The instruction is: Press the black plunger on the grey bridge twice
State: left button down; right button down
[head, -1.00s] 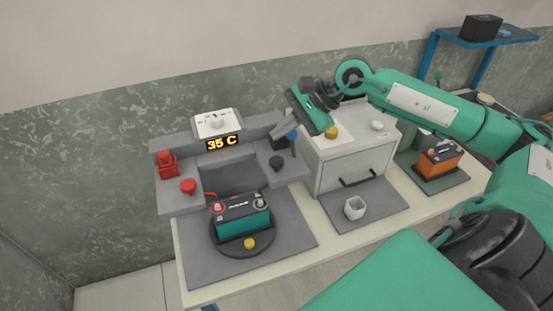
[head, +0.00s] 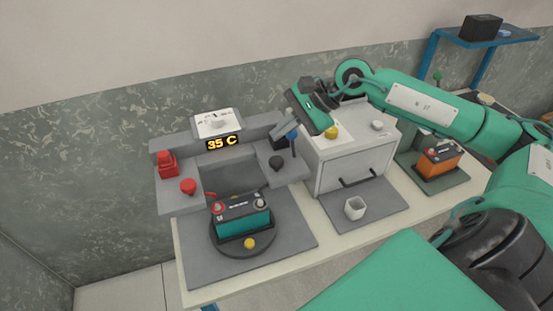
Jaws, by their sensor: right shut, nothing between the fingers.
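The grey bridge (head: 222,158) stands on the left part of the bench. The black plunger (head: 276,162) is a small round knob on top of its right arm. A red knob (head: 188,186) sits on the left arm. My right gripper (head: 290,137) is shut and empty. It hangs beside the right arm of the bridge, above and a little right of the black plunger, and appears apart from it. Its fingertips are small and partly merge with a blue part and the black block (head: 279,142) behind. My left gripper is not in view.
A teal battery (head: 243,222) stands on a round plate in front of the bridge. A display on the bridge (head: 225,142) reads 35 C. A grey box (head: 345,160) with a yellow knob stands close right.

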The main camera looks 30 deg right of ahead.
jog(key=shift+r, duration=0.1)
dwell(0.8)
jog(key=shift+a+r+m+p, duration=0.2)
jog(key=shift+m+p, duration=0.1)
jog(key=shift+p, duration=0.2)
notch_tip(320, 180, up, 3)
jog(key=m+p, duration=0.6)
jog(key=m, duration=0.3)
jog(key=m+p, duration=0.7)
jog(key=m, duration=0.2)
jog(key=shift+s+d+r+m+t+h, duration=0.1)
jog(key=shift+s+r+m+t+h, duration=0.05)
jog(key=shift+m+t+h, duration=0.2)
jog(key=b, duration=0.4)
send_over(281, 161)
notch_tip(281, 161, down, 8)
jog(key=shift+d+r, duration=0.1)
jog(key=shift+r, duration=0.05)
jog(key=shift+f+b, duration=0.6)
jog(key=shift+b, duration=0.05)
